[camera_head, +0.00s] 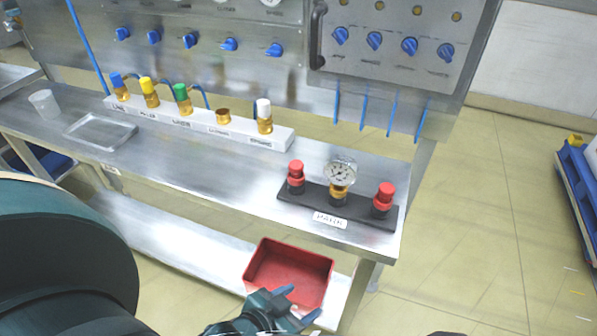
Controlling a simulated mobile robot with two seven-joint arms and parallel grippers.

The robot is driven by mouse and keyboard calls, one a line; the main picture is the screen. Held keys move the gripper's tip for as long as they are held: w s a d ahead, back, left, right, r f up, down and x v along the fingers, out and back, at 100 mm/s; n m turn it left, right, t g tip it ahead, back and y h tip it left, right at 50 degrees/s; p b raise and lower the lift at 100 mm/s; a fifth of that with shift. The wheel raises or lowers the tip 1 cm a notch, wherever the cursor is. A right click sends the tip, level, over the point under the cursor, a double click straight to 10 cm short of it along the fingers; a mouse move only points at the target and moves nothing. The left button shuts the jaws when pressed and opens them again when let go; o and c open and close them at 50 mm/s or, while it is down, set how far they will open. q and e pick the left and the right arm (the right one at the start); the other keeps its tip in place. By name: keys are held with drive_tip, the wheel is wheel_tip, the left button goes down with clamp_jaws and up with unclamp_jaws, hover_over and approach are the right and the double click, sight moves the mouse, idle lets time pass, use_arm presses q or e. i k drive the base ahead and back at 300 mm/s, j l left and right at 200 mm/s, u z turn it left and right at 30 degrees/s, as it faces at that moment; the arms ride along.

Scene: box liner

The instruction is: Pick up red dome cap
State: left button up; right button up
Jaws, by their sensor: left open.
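Two red dome caps stand upright on a black block (357,212) on the steel bench. The left red cap (296,168) and the right red cap (386,191) sit on dark fittings, with a round gauge (341,174) on a brass fitting between them. My left gripper (296,304) is at the bottom of the picture, open, over the near edge of the red bin and well below the caps. It looks empty and touches no cap. My right gripper is out of view.
The red bin (268,259) is on the lower shelf. A white rack (203,122) with blue, yellow, green and white capped fittings stands at the back. A clear tray (100,131) and cup (45,103) are at left. A panel with blue knobs rises behind the bench (230,178).

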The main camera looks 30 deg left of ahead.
sight(296, 167)
drive_tip(key=u, duration=0.25)
drive_tip(key=i+l+u, duration=0.1)
drive_tip(key=l+u, duration=0.4)
drive_tip(key=u, duration=0.2)
drive_tip(key=i+l+u, duration=0.1)
drive_tip(key=l+u, duration=0.25)
